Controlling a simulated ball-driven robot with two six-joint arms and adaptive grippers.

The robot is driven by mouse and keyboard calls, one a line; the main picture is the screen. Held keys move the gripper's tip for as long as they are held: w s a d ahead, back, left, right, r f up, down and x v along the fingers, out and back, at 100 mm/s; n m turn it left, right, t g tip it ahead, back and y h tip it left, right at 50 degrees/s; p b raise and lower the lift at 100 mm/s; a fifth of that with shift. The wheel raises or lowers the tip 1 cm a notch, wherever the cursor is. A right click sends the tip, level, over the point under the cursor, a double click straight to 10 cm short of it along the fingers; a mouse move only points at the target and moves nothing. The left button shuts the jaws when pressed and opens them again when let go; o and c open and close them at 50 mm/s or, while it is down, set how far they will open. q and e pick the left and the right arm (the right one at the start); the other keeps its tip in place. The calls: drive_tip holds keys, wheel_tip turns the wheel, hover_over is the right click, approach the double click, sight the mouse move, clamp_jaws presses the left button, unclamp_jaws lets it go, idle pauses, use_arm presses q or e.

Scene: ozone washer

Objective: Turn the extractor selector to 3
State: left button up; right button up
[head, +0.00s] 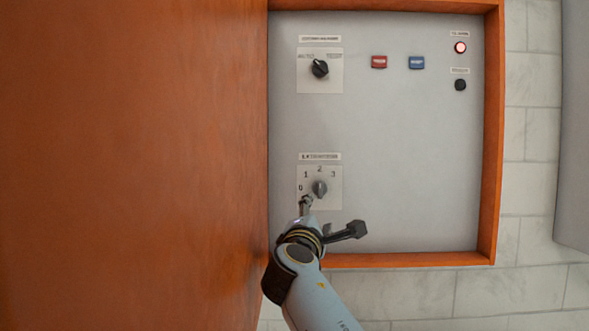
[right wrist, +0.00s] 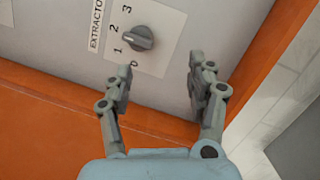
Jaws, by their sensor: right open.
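The extractor selector (head: 320,188) is a small grey knob on a pale plate (head: 335,203), marked 0, 1, 2 and 3, low on the grey panel. In the right wrist view the knob (right wrist: 138,39) lies just beyond the fingertips, its narrow end towards the side of 1 and 2; I cannot tell the exact setting. My right gripper (head: 318,212) is just below the knob, partly covering the plate's lower edge. In the right wrist view the gripper (right wrist: 160,72) is open, with nothing between its fingers. My left gripper is not in view.
The grey panel (head: 400,150) sits in an orange frame (head: 493,130). Above are a black selector (head: 320,68), a red switch (head: 379,62), a blue switch (head: 416,62), a lit red lamp (head: 460,47) and a black button (head: 460,85). An orange door (head: 130,150) fills the left.

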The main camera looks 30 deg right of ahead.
sight(319, 192)
drive_tip(key=w+d+r+p, duration=0.1)
drive_tip(key=w+d+r+n, duration=0.1)
drive_tip(key=w+d, duration=0.1)
drive_tip(key=w+d+r+n+h+p, duration=0.1)
drive_tip(key=w+r, duration=0.1)
drive_tip(key=shift+w+d+p, duration=0.1)
drive_tip(key=shift+d+p, duration=0.2)
drive_tip(key=c, duration=1)
